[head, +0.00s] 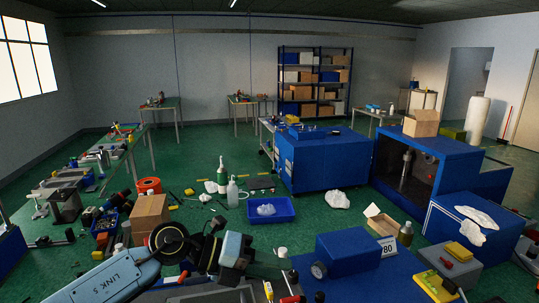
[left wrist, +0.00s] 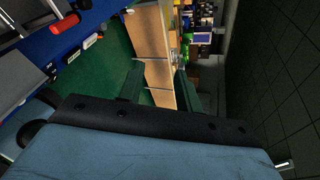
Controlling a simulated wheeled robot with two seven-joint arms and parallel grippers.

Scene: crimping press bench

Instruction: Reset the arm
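My left arm comes in from the lower left of the head view. Its left gripper (head: 208,252) is over the near part of the scene, to the right of a cardboard box. In the left wrist view the two dark green fingers of this gripper (left wrist: 159,82) stand apart with nothing gripped between them. A cardboard box (left wrist: 152,48) shows beyond the fingers there. My right gripper does not show in either view.
A cardboard box (head: 150,214) stands left of my left gripper. A blue tray (head: 257,218) lies beyond it. A blue press cabinet (head: 325,163) stands further back. A cluttered bench (head: 90,165) runs along the left. Green floor (head: 205,150) is open in the middle distance.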

